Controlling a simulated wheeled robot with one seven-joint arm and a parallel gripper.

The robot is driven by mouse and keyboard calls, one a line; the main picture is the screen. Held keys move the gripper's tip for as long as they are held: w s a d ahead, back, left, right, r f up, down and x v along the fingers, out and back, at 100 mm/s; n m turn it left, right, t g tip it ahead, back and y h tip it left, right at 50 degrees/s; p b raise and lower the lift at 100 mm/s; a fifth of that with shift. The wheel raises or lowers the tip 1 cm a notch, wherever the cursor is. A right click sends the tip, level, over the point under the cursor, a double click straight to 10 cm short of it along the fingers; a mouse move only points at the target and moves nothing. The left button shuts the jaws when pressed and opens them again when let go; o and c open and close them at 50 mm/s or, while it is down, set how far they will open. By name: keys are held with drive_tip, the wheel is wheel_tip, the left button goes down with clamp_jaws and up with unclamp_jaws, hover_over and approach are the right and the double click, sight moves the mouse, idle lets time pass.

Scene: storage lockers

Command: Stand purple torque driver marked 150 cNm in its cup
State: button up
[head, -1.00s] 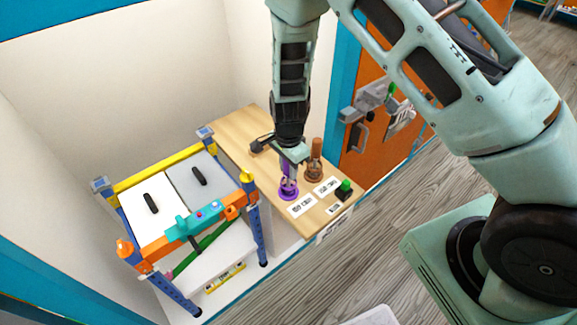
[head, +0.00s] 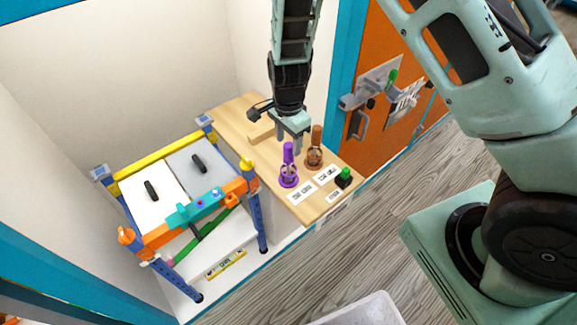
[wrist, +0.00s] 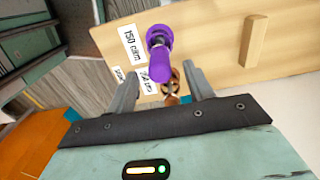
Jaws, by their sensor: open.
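The purple torque driver (head: 288,155) stands upright in the purple cup (head: 289,180) on the wooden shelf. In the wrist view the purple driver (wrist: 172,64) shows between and beyond the fingers, with the label "150 cNm" (wrist: 131,45) beside its cup. My gripper (head: 290,143) is open and empty, above and behind the driver's handle and apart from it. In the wrist view my gripper's two fingers (wrist: 165,90) are spread wide, with nothing between them in grip.
A brown driver (head: 316,140) stands in a brown cup to the right. A black block with a green button (head: 344,177) sits near the shelf's front right. A wooden bar (head: 262,131) lies behind. A blue-legged rack (head: 180,205) with lidded bins stands left.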

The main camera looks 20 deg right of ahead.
wheel_tip(320, 180, up, 11)
drive_tip(key=s+a+r+n, duration=0.2)
drive_tip(key=s+r+n, duration=0.1)
drive_tip(key=s+n, duration=0.4)
drive_tip(key=s+a+r+n+p, duration=0.1)
drive_tip(key=s+r+n, duration=0.3)
drive_tip(key=s+n, duration=0.4)
drive_tip(key=s+a+r+n, duration=0.3)
drive_tip(key=s+n, duration=0.4)
drive_tip(key=s, duration=0.4)
drive_tip(key=shift+s+r+y, duration=0.3)
drive_tip(key=shift+s+r, duration=0.1)
drive_tip(key=shift+r, duration=0.3)
drive_tip(key=shift+a, duration=0.1)
